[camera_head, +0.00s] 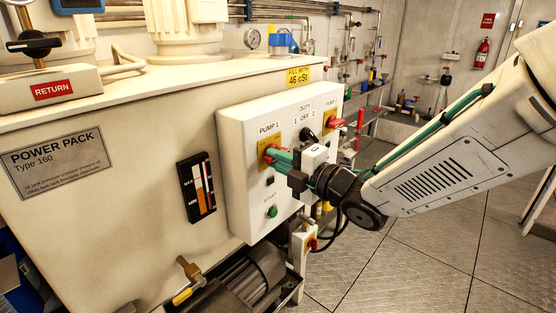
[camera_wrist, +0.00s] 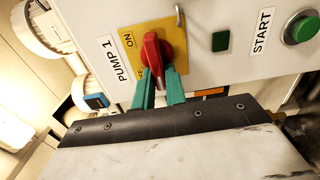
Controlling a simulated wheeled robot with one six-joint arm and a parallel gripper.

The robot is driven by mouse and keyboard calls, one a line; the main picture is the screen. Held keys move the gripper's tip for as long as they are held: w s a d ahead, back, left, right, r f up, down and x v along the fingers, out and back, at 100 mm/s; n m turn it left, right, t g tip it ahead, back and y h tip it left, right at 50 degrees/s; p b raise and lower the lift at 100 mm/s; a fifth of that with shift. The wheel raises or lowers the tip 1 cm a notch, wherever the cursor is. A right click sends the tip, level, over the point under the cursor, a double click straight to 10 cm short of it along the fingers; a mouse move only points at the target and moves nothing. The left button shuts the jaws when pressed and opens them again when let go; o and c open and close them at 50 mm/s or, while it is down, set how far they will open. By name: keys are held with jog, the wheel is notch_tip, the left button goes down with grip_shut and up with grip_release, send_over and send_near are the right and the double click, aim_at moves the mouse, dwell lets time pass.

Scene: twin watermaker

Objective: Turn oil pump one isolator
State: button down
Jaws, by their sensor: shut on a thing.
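The pump 1 isolator is a red rotary handle (camera_wrist: 151,50) on a yellow plate (camera_wrist: 182,42) marked ON, beside a PUMP 1 label (camera_wrist: 105,62). In the head view my gripper (camera_head: 280,160) reaches the box from the right and partly covers the plate. The handle's exact turn angle is hard to tell.
A second red isolator (camera_head: 335,122) sits at the box's upper right, with a black duty switch (camera_head: 308,134) between. A green START button (camera_head: 272,211) is below my gripper; it also shows in the wrist view (camera_wrist: 301,28).

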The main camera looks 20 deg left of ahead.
jog(key=c, duration=1.4)
grip_release()
jog(key=shift+c, duration=0.2)
jog(key=v, duration=0.7)
jog(key=shift+d, duration=0.35)
jog(key=shift+s, duration=0.1)
